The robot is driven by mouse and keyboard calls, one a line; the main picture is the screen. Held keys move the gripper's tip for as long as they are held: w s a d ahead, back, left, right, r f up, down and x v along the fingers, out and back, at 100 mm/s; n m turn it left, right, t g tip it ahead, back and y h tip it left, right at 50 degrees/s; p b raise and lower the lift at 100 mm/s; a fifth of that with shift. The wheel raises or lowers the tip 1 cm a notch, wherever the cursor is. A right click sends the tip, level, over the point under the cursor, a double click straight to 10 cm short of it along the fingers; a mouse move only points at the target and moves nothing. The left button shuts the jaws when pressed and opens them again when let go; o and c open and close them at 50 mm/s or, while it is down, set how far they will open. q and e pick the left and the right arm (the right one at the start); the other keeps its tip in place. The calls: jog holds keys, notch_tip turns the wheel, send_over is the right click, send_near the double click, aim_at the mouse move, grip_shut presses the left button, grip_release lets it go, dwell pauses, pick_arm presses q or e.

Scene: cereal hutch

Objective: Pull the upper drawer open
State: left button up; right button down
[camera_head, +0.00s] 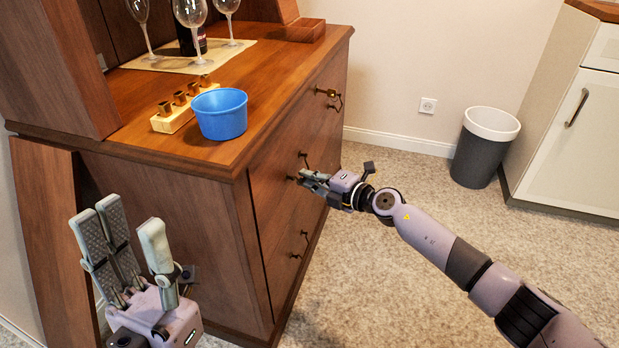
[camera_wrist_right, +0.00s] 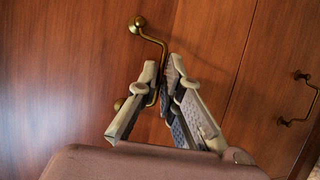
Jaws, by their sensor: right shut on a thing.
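The upper drawer (camera_wrist_right: 70,60) is a reddish-brown wooden front on the side of the hutch. It looks flush with the cabinet; I see no clear gap. Its brass handle (camera_wrist_right: 153,40) is a thin bent bar. My right gripper (camera_head: 304,176) is at this handle, and in the right wrist view my right gripper (camera_wrist_right: 163,72) has its fingers closed around the bar. The fingers hide part of the bar. My left gripper (camera_head: 132,217) is open and empty, with fingers up, in front of the hutch's near side.
Another brass handle (camera_head: 300,246) is lower down, and one (camera_head: 331,96) is farther back. A blue bowl (camera_head: 220,114), a wooden holder (camera_head: 175,118) and wine glasses (camera_head: 194,25) stand on top. A bin (camera_head: 484,148) stands at right. Open floor lies before the drawers.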

jog(key=shift+d, duration=0.1)
jog(key=s+d, duration=0.4)
jog(key=d, duration=0.8)
jog(key=s+d, duration=0.4)
jog(key=d, duration=0.9)
jog(key=s+d, duration=0.4)
jog(key=d, duration=0.9)
jog(key=shift+s+b, duration=0.2)
jog(key=shift+b, duration=0.25)
jog(key=shift+d, duration=0.15)
jog(key=c, duration=1.9)
grip_release()
jog(key=shift+s+d, duration=0.15)
jog(key=shift+o, duration=0.7)
